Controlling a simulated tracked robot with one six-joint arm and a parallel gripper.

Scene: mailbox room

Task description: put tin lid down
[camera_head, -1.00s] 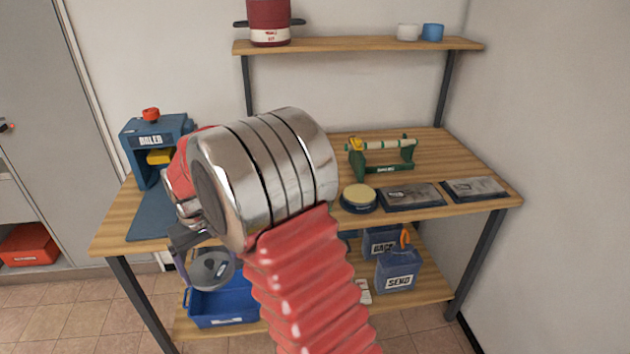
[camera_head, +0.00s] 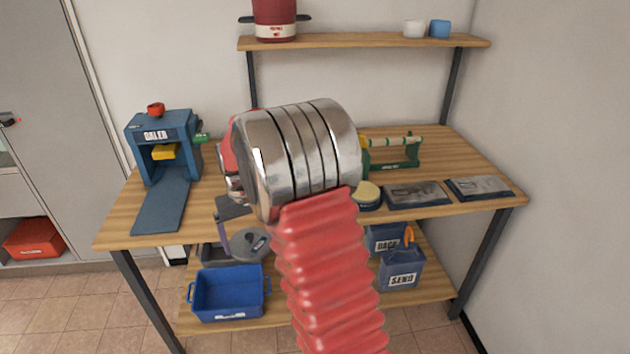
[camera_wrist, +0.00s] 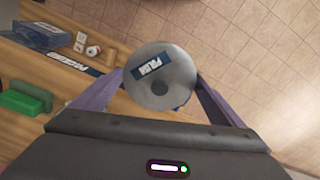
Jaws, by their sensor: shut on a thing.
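The tin lid (camera_wrist: 178,95) is a grey round disc with a darker centre and a dark blue label. In the wrist view my gripper (camera_wrist: 160,82) is shut on it, with a purple finger on each side. In the head view the lid (camera_head: 250,244) shows below my wrist, in front of the table's front edge and above the lower shelf. One finger of my gripper (camera_head: 225,228) shows there; my red and silver arm hides the rest.
A wooden table (camera_head: 120,226) carries a blue press (camera_head: 158,135) at left, a round tin (camera_head: 369,193), a green stand (camera_head: 395,155) and two grey packets. A blue bin (camera_head: 228,292) and blue bags (camera_head: 401,268) stand on the lower shelf.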

